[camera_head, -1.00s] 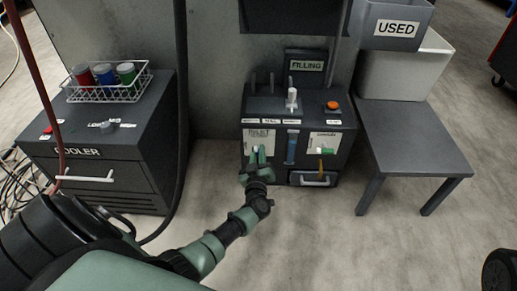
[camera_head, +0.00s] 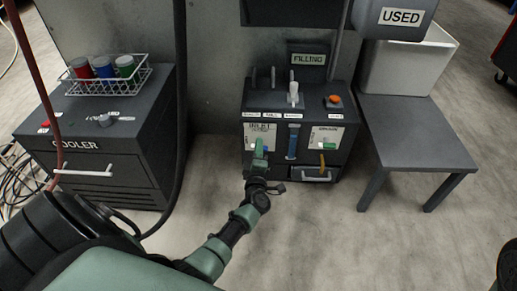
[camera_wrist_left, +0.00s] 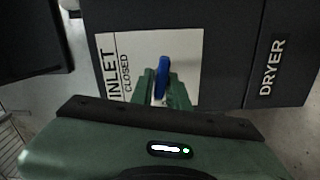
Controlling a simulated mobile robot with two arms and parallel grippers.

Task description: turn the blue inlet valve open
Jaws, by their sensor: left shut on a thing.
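The blue inlet valve handle (camera_wrist_left: 163,77) shows in the left wrist view, in front of a white plate (camera_wrist_left: 185,48) lettered INLET and CLOSED. My left gripper (camera_wrist_left: 162,88) has its green fingers on both sides of the handle and is shut on it. In the head view my left gripper (camera_head: 260,150) is at the left plate on the front of the filling station (camera_head: 300,100), and it hides most of the handle there. My right gripper is not in view.
A second plate with a green handle (camera_head: 329,144) is to the right, beyond a blue gauge strip (camera_head: 292,145). The cooler (camera_head: 120,150) with a wire basket of cans stands left.

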